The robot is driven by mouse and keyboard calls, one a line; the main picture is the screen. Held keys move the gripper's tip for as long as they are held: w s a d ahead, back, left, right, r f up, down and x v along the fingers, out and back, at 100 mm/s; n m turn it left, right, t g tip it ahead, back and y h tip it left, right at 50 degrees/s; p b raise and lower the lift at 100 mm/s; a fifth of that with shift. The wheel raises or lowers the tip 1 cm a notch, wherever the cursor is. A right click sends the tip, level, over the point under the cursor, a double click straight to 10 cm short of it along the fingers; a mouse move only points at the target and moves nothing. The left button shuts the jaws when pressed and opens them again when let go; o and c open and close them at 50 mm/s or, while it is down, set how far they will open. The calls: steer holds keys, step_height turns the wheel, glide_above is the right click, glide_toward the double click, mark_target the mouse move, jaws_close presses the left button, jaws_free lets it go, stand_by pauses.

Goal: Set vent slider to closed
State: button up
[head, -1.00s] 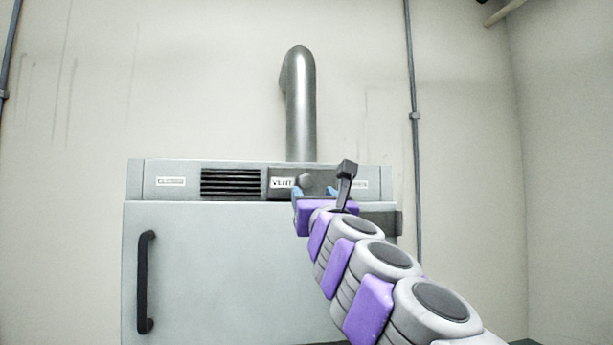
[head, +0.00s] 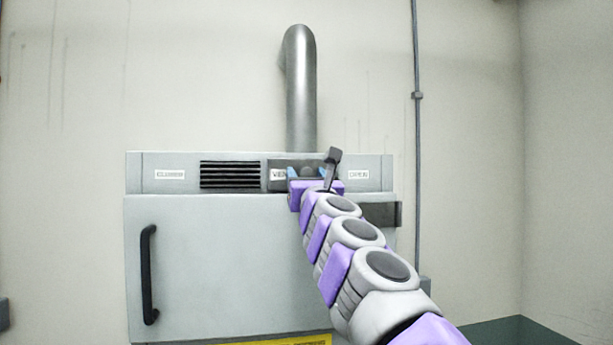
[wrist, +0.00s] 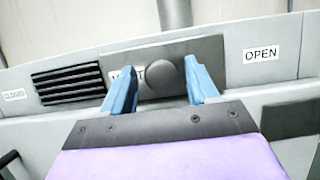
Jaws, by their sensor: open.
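The vent slider is a dark grey plate (wrist: 203,50) with a round grey knob (wrist: 164,77), set in the top panel of a grey cabinet. The plate covers the panel's right part, beside the OPEN label (wrist: 261,54). The black slatted vent (wrist: 68,86) is uncovered to its left, with the CLOSED label (wrist: 14,95) farther left. My gripper (wrist: 161,86) is open, its blue fingers on either side of the knob. I cannot tell whether they touch it. In the head view, my gripper (head: 308,174) is in front of the plate and hides part of it.
The cabinet door (head: 220,260) has a black vertical handle (head: 149,274) on the left. A metal pipe (head: 301,90) rises from the cabinet top. A dark bracket (head: 382,213) juts out at the right. A thin conduit (head: 417,150) runs up the wall.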

jaws_close()
stand_by(0.4)
steer(key=s+a, duration=0.1)
steer(key=a, duration=0.4)
steer(key=s+a, duration=0.2)
steer(key=a, duration=0.3)
steer(key=s+a, duration=0.1)
steer(key=a, duration=0.4)
steer(key=shift+s+a+r, duration=0.15)
steer(key=shift+s, duration=0.15)
steer(key=shift+c, duration=1.5)
jaws_free()
steer(key=shift+a, duration=0.1)
steer(key=o, duration=0.3)
steer(key=shift+s+a, duration=0.1)
steer(key=shift+a, duration=0.3)
